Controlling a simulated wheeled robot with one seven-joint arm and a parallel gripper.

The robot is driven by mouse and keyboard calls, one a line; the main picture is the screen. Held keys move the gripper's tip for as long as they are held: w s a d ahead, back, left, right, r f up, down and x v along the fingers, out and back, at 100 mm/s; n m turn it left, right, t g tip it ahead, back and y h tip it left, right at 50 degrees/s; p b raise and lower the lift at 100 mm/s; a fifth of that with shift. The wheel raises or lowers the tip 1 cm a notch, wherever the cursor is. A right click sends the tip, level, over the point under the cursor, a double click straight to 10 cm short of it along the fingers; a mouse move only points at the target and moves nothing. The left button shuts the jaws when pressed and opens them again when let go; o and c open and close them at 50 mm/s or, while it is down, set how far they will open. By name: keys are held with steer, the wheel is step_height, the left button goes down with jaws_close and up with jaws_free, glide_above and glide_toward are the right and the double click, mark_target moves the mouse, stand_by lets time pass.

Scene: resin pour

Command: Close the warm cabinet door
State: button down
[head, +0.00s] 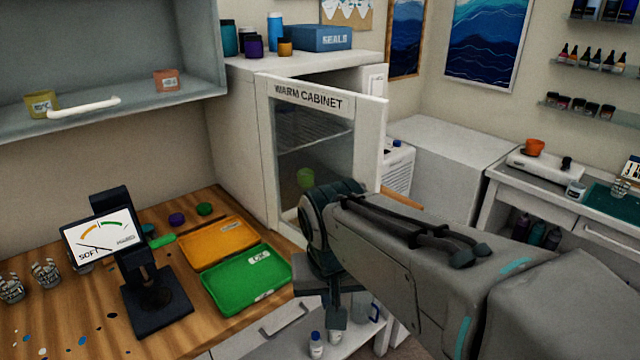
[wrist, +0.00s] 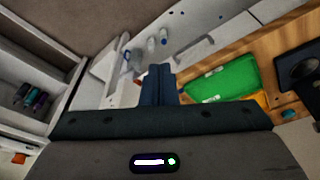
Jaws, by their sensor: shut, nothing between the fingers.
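The warm cabinet (head: 240,130) stands at the back of the wooden bench. Its white-framed glass door (head: 312,98), labelled "WARM CABINET", is partly open. The door's right edge stands out from the body, with a dark gap behind its top. A green cup shows through the glass. My gripper (head: 337,318) points down in front of and below the door, apart from the visible part of it. My wrist hides the door's lower right. In the wrist view my gripper (wrist: 158,72) has its fingers together and empty. I cannot make out the door clearly there.
A green tray (head: 245,282) and an orange tray (head: 218,243) lie on the bench left of my gripper. A dial gauge on a black stand (head: 155,300) is further left. Bottles and a jug stand on a lower shelf beneath my gripper. A blue box (head: 320,38) sits on the cabinet.

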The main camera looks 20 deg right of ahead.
steer(key=w+d+r+m+h+p, duration=0.25)
steer(key=w+r+m, duration=0.2)
steer(key=r, duration=0.45)
steer(key=w+d+r+m+h+p, duration=0.1)
steer(key=w+r+m+p, duration=0.3)
steer(key=r, duration=0.6)
steer(key=w+d+f+m+p, duration=0.1)
steer(key=w+d+f, duration=0.1)
steer(key=d+f, duration=0.5)
steer(key=shift+d+f+g+p, duration=0.15)
steer(key=shift+f+g+p, duration=0.2)
steer(key=shift+f, duration=0.8)
steer(key=shift+d, duration=0.1)
